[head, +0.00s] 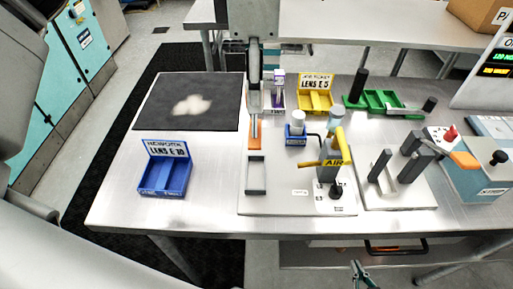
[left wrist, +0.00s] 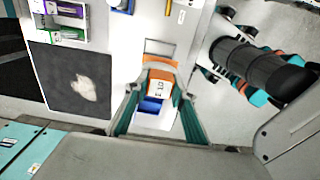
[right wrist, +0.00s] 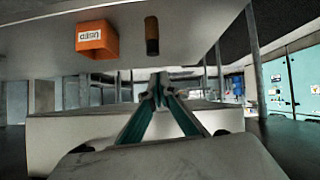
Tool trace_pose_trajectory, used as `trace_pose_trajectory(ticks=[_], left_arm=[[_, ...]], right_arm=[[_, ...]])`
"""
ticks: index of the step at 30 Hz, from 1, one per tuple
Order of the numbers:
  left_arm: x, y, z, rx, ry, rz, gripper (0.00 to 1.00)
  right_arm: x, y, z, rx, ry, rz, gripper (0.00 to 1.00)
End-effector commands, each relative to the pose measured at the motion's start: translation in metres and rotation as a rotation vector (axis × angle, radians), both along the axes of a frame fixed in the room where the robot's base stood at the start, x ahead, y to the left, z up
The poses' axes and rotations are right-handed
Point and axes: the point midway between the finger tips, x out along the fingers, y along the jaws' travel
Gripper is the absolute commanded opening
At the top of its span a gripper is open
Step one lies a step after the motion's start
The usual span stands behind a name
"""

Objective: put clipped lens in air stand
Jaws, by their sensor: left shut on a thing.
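My left gripper (head: 254,112) points down over the table, just right of the dark mat. It is shut on an orange piece (head: 254,135), likely the clipped lens; it shows between the teal fingertips in the left wrist view (left wrist: 160,64). The lens itself is not clear. The air stand (head: 334,162), with its yellow AIR sign, stands to the right of the left gripper, apart from the held piece. My right gripper (head: 363,276) is low at the front edge of the head view; in the right wrist view (right wrist: 160,88) its fingers come together, with nothing seen between them.
A blue LENS E 10 tray (head: 164,178) is at the front left; a black frame (head: 256,175) lies by the left gripper. A yellow LENS E 5 tray (head: 315,101), green tray (head: 382,99) and blue stand (head: 297,137) stand behind. An orange box (right wrist: 95,40) hangs under the table.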

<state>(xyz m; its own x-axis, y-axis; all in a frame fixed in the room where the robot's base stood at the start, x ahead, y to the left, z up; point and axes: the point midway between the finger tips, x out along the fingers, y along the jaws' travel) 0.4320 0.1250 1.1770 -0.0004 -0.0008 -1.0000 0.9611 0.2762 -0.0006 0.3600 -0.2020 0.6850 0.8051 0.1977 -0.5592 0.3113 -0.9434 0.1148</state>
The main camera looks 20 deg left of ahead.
Motion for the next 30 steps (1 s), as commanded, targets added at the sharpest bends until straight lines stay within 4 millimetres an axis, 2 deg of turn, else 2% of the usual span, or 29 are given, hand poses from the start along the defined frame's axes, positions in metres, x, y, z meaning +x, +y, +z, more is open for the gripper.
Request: trace_pose_trajectory(ticks=[1, 6, 12, 20, 27, 30], left_arm=[[-0.001, 0.000, -0.014, 0.000, 0.004, -0.001, 0.00], [-0.001, 0.000, -0.055, -0.001, 0.006, 0.000, 0.00], [0.000, 0.000, -0.093, -0.001, 0.002, 0.000, 0.00], [0.000, 0.000, -0.111, 0.000, 0.001, 0.000, 0.00], [0.000, 0.000, -0.141, 0.000, 0.002, 0.000, 0.00], [0.000, 0.000, -0.144, -0.001, -0.001, 0.001, 0.00]], right_arm=[[0.000, 0.000, 0.000, 0.000, 0.000, 0.000, 0.00], [0.000, 0.000, 0.002, 0.000, -0.001, 0.000, 0.00], [0.002, 0.000, 0.007, 0.001, -0.005, 0.000, 0.00], [0.004, 0.000, 0.010, 0.001, -0.009, 0.000, 0.00], [0.004, 0.000, 0.013, 0.001, -0.009, 0.000, 0.00], [0.004, 0.000, 0.013, 0.001, -0.009, 0.000, 0.00]])
